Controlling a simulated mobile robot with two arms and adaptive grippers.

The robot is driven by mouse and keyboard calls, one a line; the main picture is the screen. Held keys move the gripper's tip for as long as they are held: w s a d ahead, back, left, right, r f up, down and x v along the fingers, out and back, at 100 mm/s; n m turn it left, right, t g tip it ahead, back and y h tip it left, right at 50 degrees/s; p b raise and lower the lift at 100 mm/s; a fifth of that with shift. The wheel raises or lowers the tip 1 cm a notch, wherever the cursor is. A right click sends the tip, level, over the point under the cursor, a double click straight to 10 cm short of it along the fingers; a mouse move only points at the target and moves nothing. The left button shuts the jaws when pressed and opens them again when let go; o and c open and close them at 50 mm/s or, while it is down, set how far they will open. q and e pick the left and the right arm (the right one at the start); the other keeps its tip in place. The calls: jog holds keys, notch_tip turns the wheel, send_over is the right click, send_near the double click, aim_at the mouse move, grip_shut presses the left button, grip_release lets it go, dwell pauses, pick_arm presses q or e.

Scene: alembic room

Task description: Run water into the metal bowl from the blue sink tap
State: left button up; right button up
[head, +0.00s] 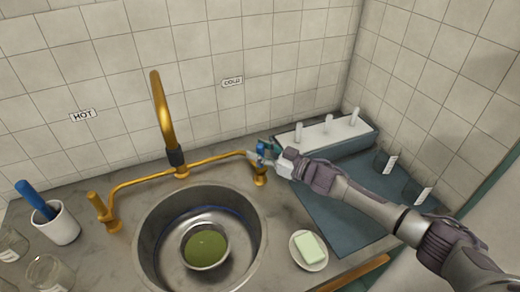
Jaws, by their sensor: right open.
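The metal bowl (226,255) sits upright inside the round steel sink (152,232). A flat olive-green surface shows inside it. The brass tap's tall spout (161,108) rises behind the sink; I see no stream of water from it. The blue tap handle (263,148) is at the right end of the brass pipe, below the COLD sign (232,82). My right gripper (270,157) is open at this handle and partly hides it. I cannot tell whether its fingers touch the handle. My left gripper is not in view.
A brass handle (98,206) stands at the left under the HOT sign (83,115). A white cup (54,225) and glass beakers (48,273) are at left. A soap dish (295,256) sits right of the sink. A white-topped rack (325,133) stands behind a blue-grey mat (318,208).

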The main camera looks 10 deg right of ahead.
grip_shut()
jog(key=b, duration=0.2)
jog(key=s+f+n+t+y+b, duration=0.1)
jog(key=b, duration=0.2)
jog(key=shift+s+d, duration=0.15)
jog(key=shift+s, duration=0.1)
jog(key=shift+s+d+r+n+y+b, duration=0.1)
jog(key=shift+s+r+n+y+b, duration=0.25)
jog(key=shift+b, duration=0.3)
jog(key=shift+w, duration=0.15)
grip_release()
